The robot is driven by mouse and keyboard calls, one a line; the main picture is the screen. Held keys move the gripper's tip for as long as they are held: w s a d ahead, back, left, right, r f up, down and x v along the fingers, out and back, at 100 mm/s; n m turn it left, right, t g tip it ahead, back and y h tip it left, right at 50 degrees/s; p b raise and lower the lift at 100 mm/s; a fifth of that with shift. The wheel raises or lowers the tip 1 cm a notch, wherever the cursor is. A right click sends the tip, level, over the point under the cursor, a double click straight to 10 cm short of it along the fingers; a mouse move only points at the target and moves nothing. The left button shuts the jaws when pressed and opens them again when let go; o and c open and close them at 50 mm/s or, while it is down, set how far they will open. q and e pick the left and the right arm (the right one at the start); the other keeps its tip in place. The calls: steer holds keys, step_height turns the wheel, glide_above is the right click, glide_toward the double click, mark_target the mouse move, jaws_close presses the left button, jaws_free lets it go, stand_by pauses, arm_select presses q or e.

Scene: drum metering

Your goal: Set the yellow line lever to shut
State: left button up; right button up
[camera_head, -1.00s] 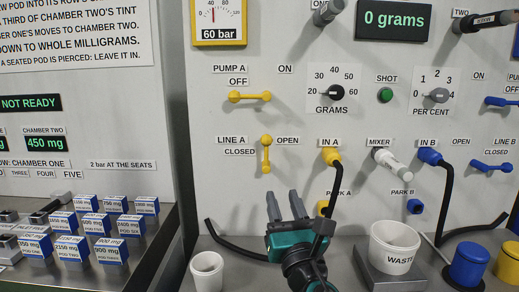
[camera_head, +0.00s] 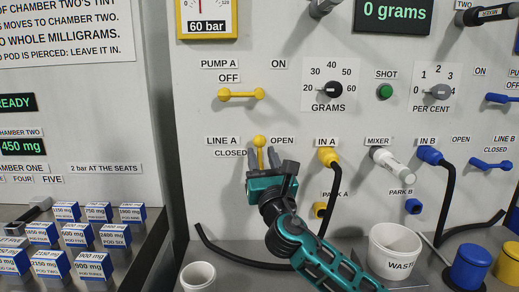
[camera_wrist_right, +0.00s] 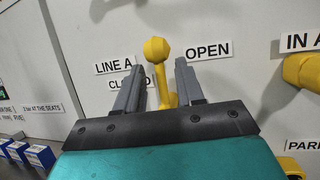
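The yellow line lever (camera_head: 259,142) is on the panel beside the LINE A label. It stands upright, with its round knob on top, between the CLOSED label (camera_head: 230,153) on the left and the OPEN label (camera_head: 282,141) on the right. My right gripper (camera_head: 263,153) is at the lever, open, with one finger on each side of its lower part. In the wrist view the lever (camera_wrist_right: 157,51) rises between the two fingers of the gripper (camera_wrist_right: 160,70), with gaps visible; its lower end is hidden behind the gripper. My left gripper is not in view.
The yellow pump A lever (camera_head: 240,95) lies horizontal above. The yellow IN A plug (camera_head: 328,157) with its black hose is to the right. A white cup (camera_head: 198,277) and the waste cup (camera_head: 394,245) stand below. Pods (camera_head: 90,266) sit at the left.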

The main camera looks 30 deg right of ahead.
steer(key=shift+x, duration=1.45)
jaws_close()
